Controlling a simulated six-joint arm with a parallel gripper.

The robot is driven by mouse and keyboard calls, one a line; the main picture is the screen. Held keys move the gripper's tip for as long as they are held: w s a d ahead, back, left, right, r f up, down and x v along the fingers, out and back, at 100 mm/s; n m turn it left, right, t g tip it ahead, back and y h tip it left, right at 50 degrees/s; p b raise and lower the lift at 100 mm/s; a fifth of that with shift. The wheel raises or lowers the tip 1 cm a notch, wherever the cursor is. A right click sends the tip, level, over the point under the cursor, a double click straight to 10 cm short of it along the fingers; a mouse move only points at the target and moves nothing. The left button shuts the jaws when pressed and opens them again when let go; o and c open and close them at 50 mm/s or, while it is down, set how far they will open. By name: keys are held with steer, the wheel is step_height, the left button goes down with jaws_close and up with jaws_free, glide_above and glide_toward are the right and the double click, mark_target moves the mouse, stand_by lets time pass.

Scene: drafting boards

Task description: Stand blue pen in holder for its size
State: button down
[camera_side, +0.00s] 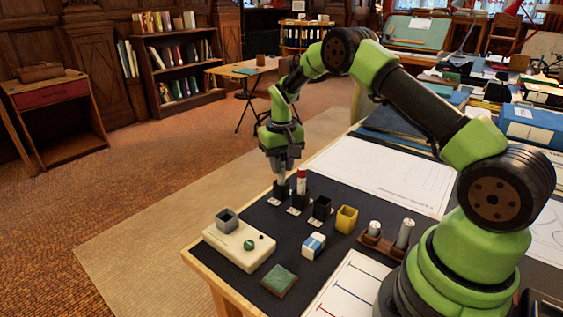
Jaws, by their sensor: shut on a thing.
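My gripper (283,166) points down over the leftmost of three small black holders (281,190) on the dark mat. It is shut on a thin upright thing, which I take to be the blue pen; the fingers cover most of it and its colour is hard to make out. Its lower end is at or just over the holder's mouth; I cannot tell whether it is inside. A white pen with a red top (302,178) stands in the middle holder (299,201). The right holder (322,207) looks empty. Each holder has a pale label in front.
A yellow cup (346,219) stands right of the holders. A blue-and-white block (313,245), a beige box (238,250) with a grey cup, and a green pad (279,280) lie nearer. A brown rack (379,244) holds two silver cylinders. The table's left edge is close.

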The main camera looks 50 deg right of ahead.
steer(key=shift+f, duration=0.95)
steer(key=c, duration=0.6)
jaws_free()
steer(key=shift+r, duration=0.15)
steer(key=shift+r, duration=3.35)
